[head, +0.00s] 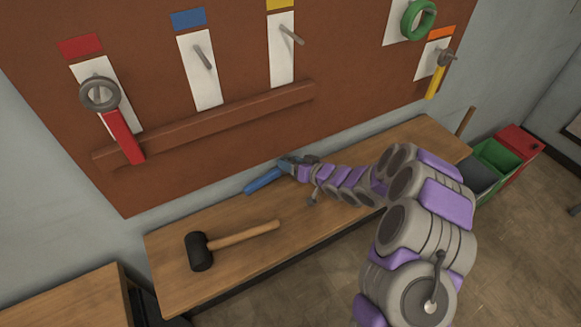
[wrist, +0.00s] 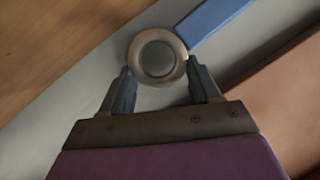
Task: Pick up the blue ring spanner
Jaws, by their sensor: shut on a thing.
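The blue ring spanner has a blue handle (head: 263,181) that points left and down from my gripper (head: 290,165) in the head view, over the back of the bench. In the wrist view its grey metal ring (wrist: 157,40) sits between the two fingertips of my gripper (wrist: 157,70), with the blue handle (wrist: 215,18) running to the upper right. My gripper is shut on the ring end, one finger on each side. I cannot tell whether the spanner touches the bench. The ring is mostly hidden by my gripper in the head view.
A black-headed mallet (head: 203,250) lies on the wooden bench (head: 340,215). The brown tool board (head: 150,60) behind holds a red ring spanner (head: 122,135), a yellow-handled tool (head: 435,82) and a green ring (head: 404,20). A ledge (head: 210,127) juts from it. Bins (head: 497,155) stand right.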

